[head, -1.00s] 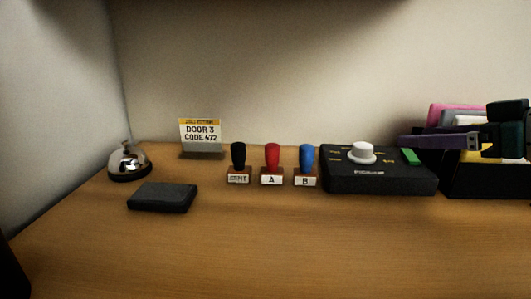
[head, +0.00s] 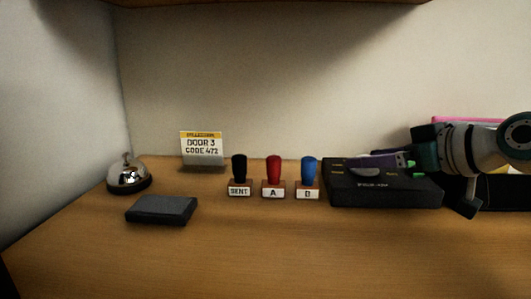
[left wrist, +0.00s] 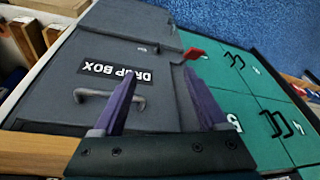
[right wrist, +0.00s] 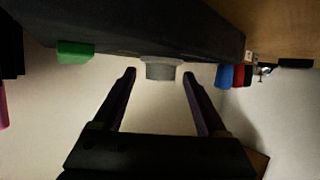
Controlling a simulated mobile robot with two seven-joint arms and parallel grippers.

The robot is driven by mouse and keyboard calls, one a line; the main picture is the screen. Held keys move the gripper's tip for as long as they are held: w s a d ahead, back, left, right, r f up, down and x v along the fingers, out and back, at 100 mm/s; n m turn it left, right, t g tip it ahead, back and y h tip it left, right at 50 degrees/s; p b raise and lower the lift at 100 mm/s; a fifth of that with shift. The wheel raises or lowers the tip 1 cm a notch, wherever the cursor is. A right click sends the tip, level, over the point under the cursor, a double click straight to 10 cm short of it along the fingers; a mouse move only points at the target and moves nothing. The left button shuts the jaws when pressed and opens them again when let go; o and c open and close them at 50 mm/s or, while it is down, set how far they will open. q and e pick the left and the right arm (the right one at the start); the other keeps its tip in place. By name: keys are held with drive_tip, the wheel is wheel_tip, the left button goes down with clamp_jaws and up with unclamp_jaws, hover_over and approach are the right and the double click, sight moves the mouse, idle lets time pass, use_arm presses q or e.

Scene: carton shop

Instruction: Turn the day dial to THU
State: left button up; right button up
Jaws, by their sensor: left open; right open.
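The dial box (head: 385,197) is a black case on the bench. Its round pale knob (head: 362,173) is partly hidden behind my right gripper (head: 380,161). The day marks are too small and covered to read, and the knob's pointing direction cannot be told. In the right wrist view, which is upside down, the grey knob (right wrist: 160,70) lies between the fingertips of my right gripper (right wrist: 160,76), with a gap on each side. My right gripper is open. My left gripper (left wrist: 158,72) is open and empty, away from the bench, facing a grey drop box (left wrist: 60,70).
A green button (right wrist: 75,51) is on the dial box beside the knob. Blue (head: 309,170), red (head: 274,169) and black (head: 239,168) stamps stand left of the box. A bell (head: 128,176), a dark pad (head: 161,209) and a door card (head: 202,147) are farther left. The front bench is clear.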

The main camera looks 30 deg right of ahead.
clamp_jaws()
idle(0.7)
